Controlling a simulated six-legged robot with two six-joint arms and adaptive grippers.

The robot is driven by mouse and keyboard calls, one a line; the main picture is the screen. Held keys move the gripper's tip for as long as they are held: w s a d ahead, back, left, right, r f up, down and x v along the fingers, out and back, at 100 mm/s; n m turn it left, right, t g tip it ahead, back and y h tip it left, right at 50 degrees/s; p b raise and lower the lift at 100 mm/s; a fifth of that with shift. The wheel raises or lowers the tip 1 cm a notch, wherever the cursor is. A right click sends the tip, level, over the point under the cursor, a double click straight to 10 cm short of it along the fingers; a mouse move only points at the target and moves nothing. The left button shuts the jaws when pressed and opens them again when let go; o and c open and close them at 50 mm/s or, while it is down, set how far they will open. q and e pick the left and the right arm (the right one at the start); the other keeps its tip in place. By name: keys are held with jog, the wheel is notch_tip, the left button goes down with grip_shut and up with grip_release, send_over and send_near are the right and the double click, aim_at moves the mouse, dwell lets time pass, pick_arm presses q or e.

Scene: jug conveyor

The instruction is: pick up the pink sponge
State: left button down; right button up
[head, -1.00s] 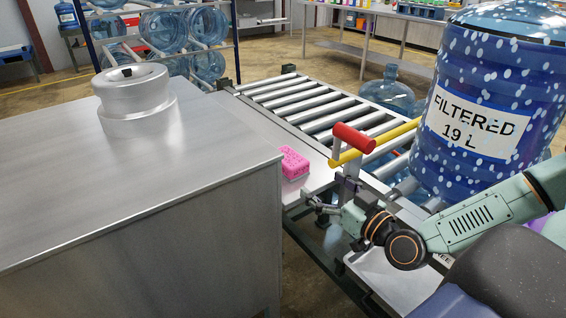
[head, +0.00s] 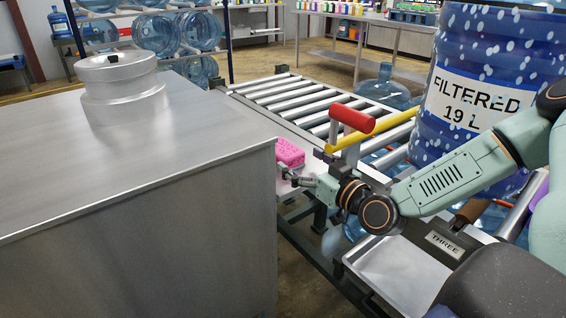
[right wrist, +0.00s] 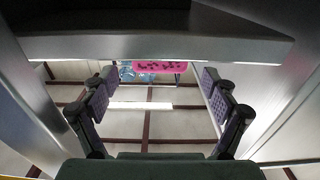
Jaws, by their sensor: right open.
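The pink sponge (head: 290,152) sits on the pale ledge (head: 276,128) beside the roller conveyor, close to the corner of the big metal cabinet, which hides part of it. My right gripper (head: 288,178) is just below the sponge in the head view, at the near end of the ledge. In the right wrist view its two fingers are spread and nothing is between them (right wrist: 158,88). The sponge (right wrist: 163,67) shows there beyond the fingertips, between them and partly cut off by a dark edge above. My left gripper is not in view.
The metal cabinet (head: 130,185) fills the left. A large blue jug (head: 470,100) stands to the right on the conveyor (head: 290,95).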

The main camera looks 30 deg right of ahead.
aim_at(287, 150)
jog(key=shift+w, duration=0.3)
jog(key=shift+w+b, duration=0.35)
jog(key=shift+b, duration=0.4)
jog(key=shift+w+a+b, duration=0.2)
jog(key=shift+w+b, duration=0.95)
jog(key=shift+w, duration=0.1)
jog(key=shift+w+r+b, duration=0.1)
jog(key=shift+w+b, duration=0.5)
jog(key=shift+w, duration=0.3)
jog(key=c, duration=1)
jog(key=shift+r, duration=0.15)
jog(key=shift+c, duration=0.2)
